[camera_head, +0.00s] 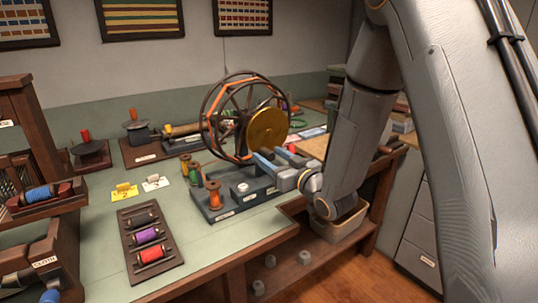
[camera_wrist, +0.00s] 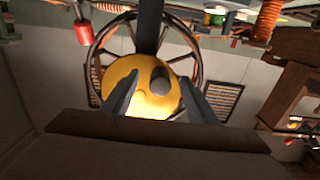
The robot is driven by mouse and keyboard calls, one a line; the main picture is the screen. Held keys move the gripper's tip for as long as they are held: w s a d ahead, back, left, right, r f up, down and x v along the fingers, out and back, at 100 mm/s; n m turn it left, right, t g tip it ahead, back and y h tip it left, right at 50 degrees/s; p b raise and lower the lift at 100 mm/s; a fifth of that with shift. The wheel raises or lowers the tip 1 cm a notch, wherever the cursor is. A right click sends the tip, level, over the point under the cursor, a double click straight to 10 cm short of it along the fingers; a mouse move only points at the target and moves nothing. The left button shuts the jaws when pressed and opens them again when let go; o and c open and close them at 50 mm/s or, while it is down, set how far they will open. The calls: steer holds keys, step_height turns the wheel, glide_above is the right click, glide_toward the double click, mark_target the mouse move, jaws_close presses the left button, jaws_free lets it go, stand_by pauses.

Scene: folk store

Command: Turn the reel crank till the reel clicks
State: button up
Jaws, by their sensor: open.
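The reel is a large dark spoked wheel with orange on it (camera_head: 211,113), standing upright on a grey base (camera_head: 235,200) on the bench. A gold disc (camera_head: 267,130) sits on its near side. In the wrist view the disc (camera_wrist: 147,101) fills the middle, in front of the wheel's dark rim (camera_wrist: 91,72). A short grey-brown knob (camera_wrist: 161,79), seemingly the crank handle, stands out from it. My gripper (camera_head: 272,157) is open just below and in front of the disc. In the wrist view its fingers (camera_wrist: 158,80) lie either side of the knob, with visible gaps; contact cannot be told.
A dark tray (camera_head: 131,252) of spools lies nearer. Yellow (camera_head: 124,190) and white cards lie behind it. A bin (camera_head: 340,224) sits below my arm.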

steer(key=v, duration=0.7)
steer(key=shift+p, duration=0.4)
steer(key=shift+s+d, duration=0.1)
steer(key=s+d+f+m+g+h, duration=0.2)
steer(key=s+d+f+g+h, duration=0.15)
steer(key=d, duration=0.25)
steer(key=s+d+f+m+g+h, duration=0.2)
steer(key=s+d+f+g+h, duration=0.1)
steer(key=d+f+h, duration=0.25)
steer(key=s+d+m+g+h, duration=0.1)
steer(key=s+g, duration=0.7)
steer(key=s, duration=1.1)
steer(key=shift+d+r+m, duration=0.45)
steer(key=shift+d+m, duration=0.35)
steer(key=shift+m, duration=0.1)
steer(key=shift+s, duration=0.15)
